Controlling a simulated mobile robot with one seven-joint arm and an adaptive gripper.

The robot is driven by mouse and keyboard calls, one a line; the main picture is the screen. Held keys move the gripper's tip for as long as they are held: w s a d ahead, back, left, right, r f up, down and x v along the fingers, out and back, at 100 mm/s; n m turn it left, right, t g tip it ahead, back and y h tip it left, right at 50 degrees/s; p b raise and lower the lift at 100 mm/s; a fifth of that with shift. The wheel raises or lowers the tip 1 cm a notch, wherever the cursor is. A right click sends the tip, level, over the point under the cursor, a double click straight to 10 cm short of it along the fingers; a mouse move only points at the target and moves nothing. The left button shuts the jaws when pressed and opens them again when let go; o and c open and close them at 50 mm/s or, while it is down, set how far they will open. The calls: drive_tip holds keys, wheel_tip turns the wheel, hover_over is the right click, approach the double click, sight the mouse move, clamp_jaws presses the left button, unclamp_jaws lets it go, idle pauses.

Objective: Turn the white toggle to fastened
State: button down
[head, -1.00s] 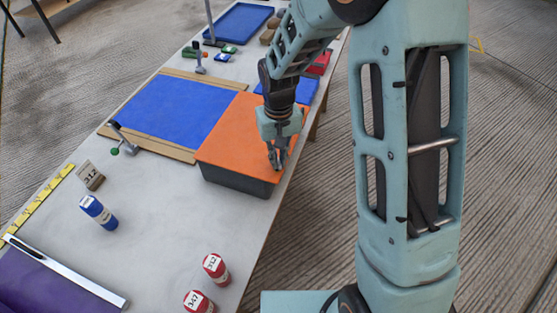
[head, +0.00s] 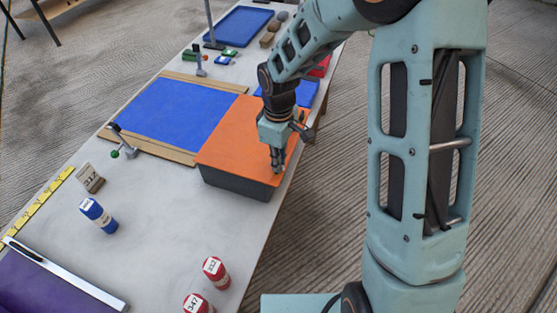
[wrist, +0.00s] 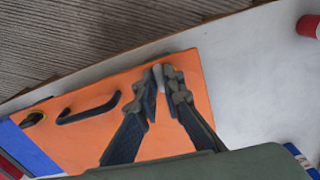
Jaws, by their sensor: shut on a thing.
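The white toggle (wrist: 159,82) is a small pale piece near one edge of the orange panel (head: 235,135), which tops a dark grey box (head: 235,183). My gripper (head: 277,168) points down at the panel's near right part. In the wrist view, my gripper (wrist: 158,76) has its two fingertips on either side of the toggle, shut on it. The fingers hide much of the toggle, and its exact angle is hard to tell. In the head view the fingers hide it.
A blue sheet (head: 178,112) in a wooden frame adjoins the box.

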drive_tip(key=shift+n, duration=0.6)
drive_tip(key=c, duration=2.1)
unclamp_jaws()
wheel_tip(320, 180, up, 12)
drive_tip(key=shift+r, duration=0.1)
